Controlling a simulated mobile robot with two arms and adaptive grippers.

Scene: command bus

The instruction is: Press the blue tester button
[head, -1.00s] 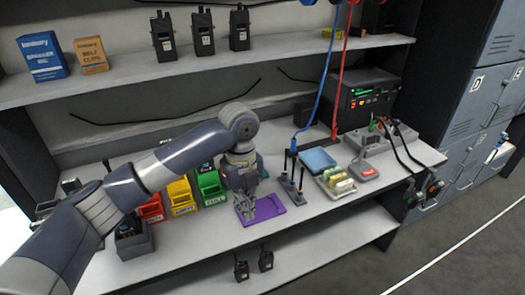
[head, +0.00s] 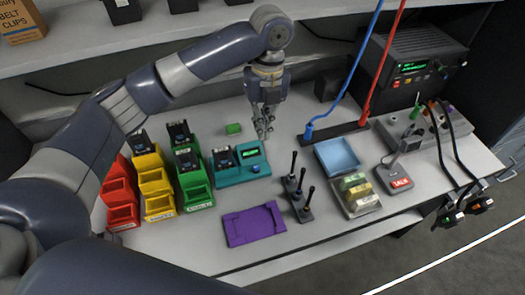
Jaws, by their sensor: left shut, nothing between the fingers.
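The teal tester (head: 230,178) sits on the bench near the middle, with a green lit display. The blue tester button (head: 256,169) is a small round knob on its right front, below the display. A dark block (head: 222,157) sits at the tester's left side. My left gripper (head: 264,134) points down with its fingers shut and empty. In the picture it appears just beyond the tester's display, above and apart from the button; its exact height is hard to tell. My right gripper is not in view.
Red, yellow and green bins (head: 195,190) stand left of the tester. A purple tray (head: 254,224) lies in front, and a stand with black antennas (head: 299,195) is at right. A small green block (head: 233,129) lies behind. A blue cable (head: 345,80) hangs at right.

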